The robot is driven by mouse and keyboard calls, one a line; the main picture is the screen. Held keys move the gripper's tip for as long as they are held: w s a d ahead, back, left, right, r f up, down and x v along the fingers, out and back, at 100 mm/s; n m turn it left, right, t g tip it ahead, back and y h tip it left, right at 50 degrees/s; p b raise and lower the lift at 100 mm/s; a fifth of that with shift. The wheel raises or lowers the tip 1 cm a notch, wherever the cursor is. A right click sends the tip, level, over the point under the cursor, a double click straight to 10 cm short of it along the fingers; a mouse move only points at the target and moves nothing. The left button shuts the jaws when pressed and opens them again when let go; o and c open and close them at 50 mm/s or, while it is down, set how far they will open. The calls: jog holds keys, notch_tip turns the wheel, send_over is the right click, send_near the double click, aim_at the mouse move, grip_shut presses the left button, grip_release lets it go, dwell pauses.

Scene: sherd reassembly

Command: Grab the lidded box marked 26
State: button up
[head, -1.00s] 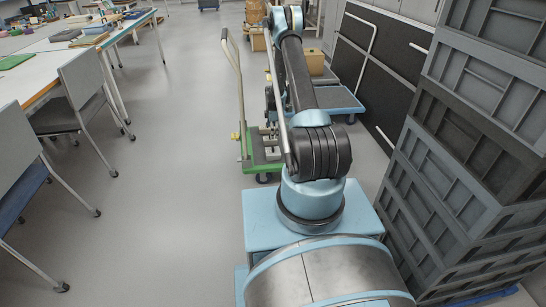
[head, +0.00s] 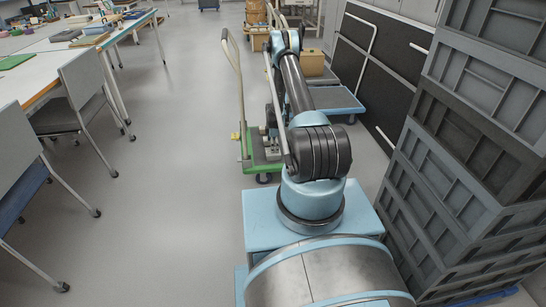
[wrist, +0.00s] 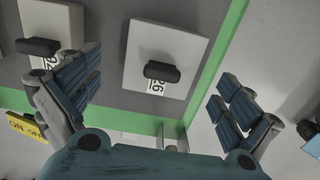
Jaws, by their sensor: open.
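In the wrist view, a pale lidded box (wrist: 184,42) with a dark handle (wrist: 162,72) carries a white label (wrist: 158,88) that appears to read 26. It sits on a grey deck with a green edge. My gripper (wrist: 157,70) is open, with its blue-padded fingers spread wide either side of the box's near end and handle. No finger visibly touches the box. In the head view my arm hides the gripper, and I cannot make out the marked box there.
A second pale box (wrist: 50,22) with a dark handle stands left on the same deck, close to the left finger. A yellow ON/OFF sign (wrist: 25,127) is lower left. In the head view, the green-edged cart (head: 247,165) stands ahead; grey crates (head: 440,200) are stacked right.

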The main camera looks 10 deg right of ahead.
jog(key=shift+s+f, duration=0.15)
jog(key=shift+f, duration=1.65)
jog(key=c, duration=1.2)
jog(key=shift+r, duration=0.15)
